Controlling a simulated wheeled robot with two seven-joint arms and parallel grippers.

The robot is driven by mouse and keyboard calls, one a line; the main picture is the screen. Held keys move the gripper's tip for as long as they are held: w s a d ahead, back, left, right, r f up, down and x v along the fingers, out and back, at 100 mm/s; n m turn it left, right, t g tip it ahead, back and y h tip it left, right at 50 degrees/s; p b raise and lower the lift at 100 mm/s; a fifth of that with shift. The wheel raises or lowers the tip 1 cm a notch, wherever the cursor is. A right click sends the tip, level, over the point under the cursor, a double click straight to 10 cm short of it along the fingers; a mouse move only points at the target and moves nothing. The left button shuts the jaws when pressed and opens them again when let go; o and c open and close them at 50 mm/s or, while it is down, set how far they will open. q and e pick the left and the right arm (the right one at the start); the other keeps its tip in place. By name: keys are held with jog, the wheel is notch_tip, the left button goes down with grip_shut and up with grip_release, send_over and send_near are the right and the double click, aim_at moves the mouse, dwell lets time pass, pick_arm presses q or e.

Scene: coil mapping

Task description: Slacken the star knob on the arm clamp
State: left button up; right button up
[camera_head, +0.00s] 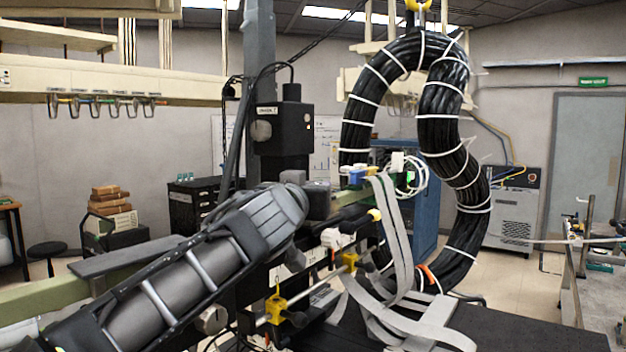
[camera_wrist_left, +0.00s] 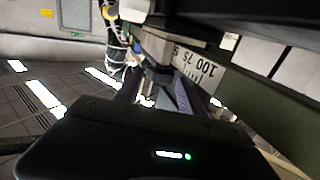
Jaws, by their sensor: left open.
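My left arm comes in from the left in the head view. Its gripper is mostly hidden there behind the arm's own links. In the left wrist view, my left gripper (camera_wrist_left: 155,95) has two dark fingers spread apart. A small dark block (camera_wrist_left: 160,75) shows between or just beyond the fingertips; I cannot tell whether it is the star knob or whether the fingers touch it. In the head view, a yellow clamp (camera_head: 275,307) with a dark knob (camera_head: 297,319) sits on a rail, and another yellow clamp (camera_head: 350,262) stands farther along. Which is the arm clamp is unclear.
A large black cable coil (camera_head: 455,160) bound with white ties hangs right of centre. Grey straps (camera_head: 396,240) loop down beside it onto a dark surface. A black upright unit (camera_head: 283,130) stands behind my arm. A scale plate (camera_wrist_left: 197,66) lies close to the fingers.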

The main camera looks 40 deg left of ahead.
aim_at(313, 182)
pick_arm(q)
jog(key=shift+p+x, duration=0.55)
jog(key=shift+x, duration=1.35)
grip_shut()
